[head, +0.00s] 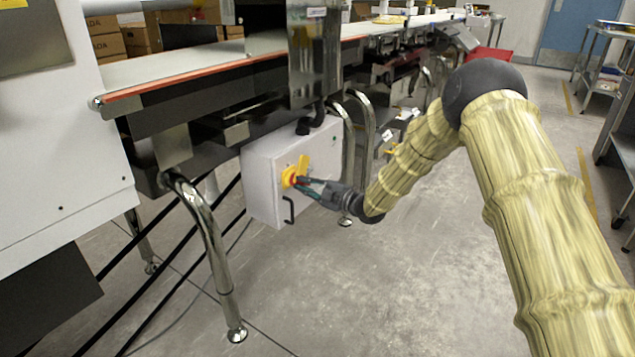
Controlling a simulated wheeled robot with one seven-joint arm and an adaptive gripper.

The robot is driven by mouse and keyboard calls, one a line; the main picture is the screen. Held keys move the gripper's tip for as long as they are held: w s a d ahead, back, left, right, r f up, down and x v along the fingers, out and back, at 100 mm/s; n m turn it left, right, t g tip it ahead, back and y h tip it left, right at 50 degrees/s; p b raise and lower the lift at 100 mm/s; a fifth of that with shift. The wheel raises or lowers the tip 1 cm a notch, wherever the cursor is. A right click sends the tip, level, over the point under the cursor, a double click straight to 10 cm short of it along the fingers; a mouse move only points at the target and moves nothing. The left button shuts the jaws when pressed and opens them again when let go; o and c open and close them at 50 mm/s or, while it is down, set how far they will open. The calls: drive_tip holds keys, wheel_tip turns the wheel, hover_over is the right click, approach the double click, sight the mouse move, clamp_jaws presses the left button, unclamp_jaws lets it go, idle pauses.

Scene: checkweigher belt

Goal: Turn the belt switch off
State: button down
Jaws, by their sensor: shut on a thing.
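The belt switch (290,176) is a rotary switch with a red knob on a yellow plate. It is on the front of a white control box (262,178) under the conveyor. My gripper (303,182) reaches it from the right, with its fingers closed on the red knob. The fingers cover much of the knob, so its exact angle cannot be told. A black handle (288,210) is on the box below the switch.
The conveyor belt (190,72) runs above the box, with curved steel legs (215,240) to the left and others close behind my gripper. A white cabinet (50,150) stands at the left. The floor (400,270) below my arm is clear.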

drive_tip(key=n, duration=0.3)
drive_tip(key=f+n+p, duration=0.1)
drive_tip(key=n, duration=0.1)
drive_tip(key=shift+s+a+f+n, duration=0.1)
drive_tip(key=shift+s+n, duration=0.05)
drive_tip(key=shift+n, duration=0.25)
idle(0.4)
drive_tip(key=c, duration=1.4)
unclamp_jaws()
drive_tip(key=shift+c, duration=0.2)
drive_tip(key=v, duration=1.2)
drive_tip(key=shift+s+f, duration=0.1)
